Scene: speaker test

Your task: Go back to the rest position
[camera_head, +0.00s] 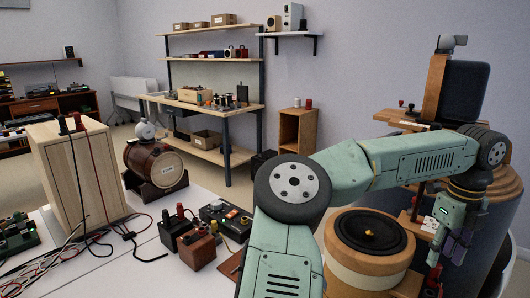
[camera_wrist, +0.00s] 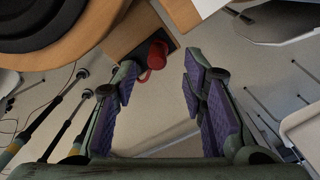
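My green arm reaches across the right of the head view and bends down at its far end. My gripper (camera_head: 452,245) hangs there, right of a round speaker with a black cone (camera_head: 370,232). In the wrist view my gripper (camera_wrist: 160,78) shows two purple-padded fingers spread apart, with nothing between the pads. A red terminal knob (camera_wrist: 155,56) on a wooden block (camera_wrist: 133,28) lies beyond the left fingertip. I cannot tell how far apart they are. No marker of the rest position shows.
Left on the white table stand a plywood box (camera_head: 80,175), a wooden barrel (camera_head: 158,163), small terminal boxes (camera_head: 198,250) and loose cables. A large dark cylinder (camera_head: 485,225) stands close behind my gripper. Shelves (camera_head: 215,105) are at the back.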

